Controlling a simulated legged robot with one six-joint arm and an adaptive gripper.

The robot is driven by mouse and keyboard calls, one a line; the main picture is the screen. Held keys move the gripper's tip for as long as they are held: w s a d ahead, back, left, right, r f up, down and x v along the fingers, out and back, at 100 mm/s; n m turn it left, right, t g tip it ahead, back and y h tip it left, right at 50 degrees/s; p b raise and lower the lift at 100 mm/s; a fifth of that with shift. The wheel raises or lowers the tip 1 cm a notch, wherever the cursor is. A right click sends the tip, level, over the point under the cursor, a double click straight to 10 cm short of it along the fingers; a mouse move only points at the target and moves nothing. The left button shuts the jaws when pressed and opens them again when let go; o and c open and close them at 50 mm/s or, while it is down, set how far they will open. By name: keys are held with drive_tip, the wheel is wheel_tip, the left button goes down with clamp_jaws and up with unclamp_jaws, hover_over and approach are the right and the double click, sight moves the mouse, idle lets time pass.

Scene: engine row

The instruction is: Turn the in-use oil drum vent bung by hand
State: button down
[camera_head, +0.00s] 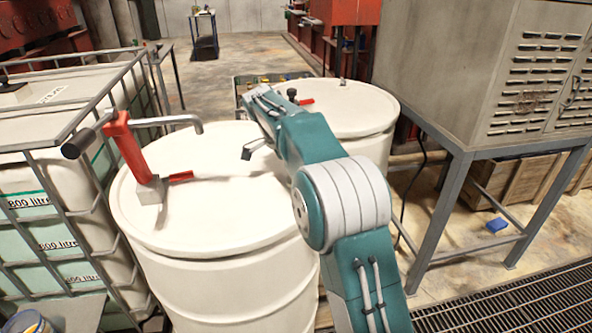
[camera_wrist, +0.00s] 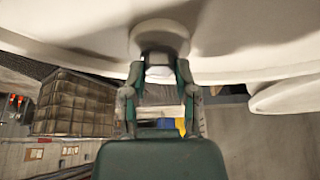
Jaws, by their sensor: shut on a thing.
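The in-use oil drum (camera_head: 215,225) is white and stands in front, with a red hand pump (camera_head: 130,145) on its lid. My gripper (camera_head: 252,150) reaches low over the right part of this lid. In the wrist view, the gripper (camera_wrist: 160,76) has its two teal fingertips on either side of the dark vent bung (camera_wrist: 158,56), shut on it. A pale round collar surrounds the bung.
A second white drum (camera_head: 365,110) stands behind, partly covered by my arm. A caged white tank (camera_head: 50,140) is close on the left. A grey louvred cabinet (camera_head: 490,75) on a metal stand is on the right. A blue item (camera_head: 497,225) lies below it.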

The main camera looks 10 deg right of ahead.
drive_tip(key=m, duration=0.2)
drive_tip(key=m+g, duration=0.1)
drive_tip(key=m, duration=0.1)
drive_tip(key=m+g+y, duration=0.1)
drive_tip(key=m, duration=0.1)
drive_tip(key=shift+w+r, duration=0.15)
drive_tip(key=shift+w, duration=0.1)
drive_tip(key=m+y, duration=0.1)
drive_tip(key=m, duration=0.2)
drive_tip(key=m+g, duration=0.1)
drive_tip(key=m, duration=0.1)
drive_tip(key=shift+w+d+m+y, duration=0.1)
drive_tip(key=shift+m+y, duration=0.3)
drive_tip(key=shift+c, duration=2)
unclamp_jaws()
drive_tip(key=shift+g, duration=0.3)
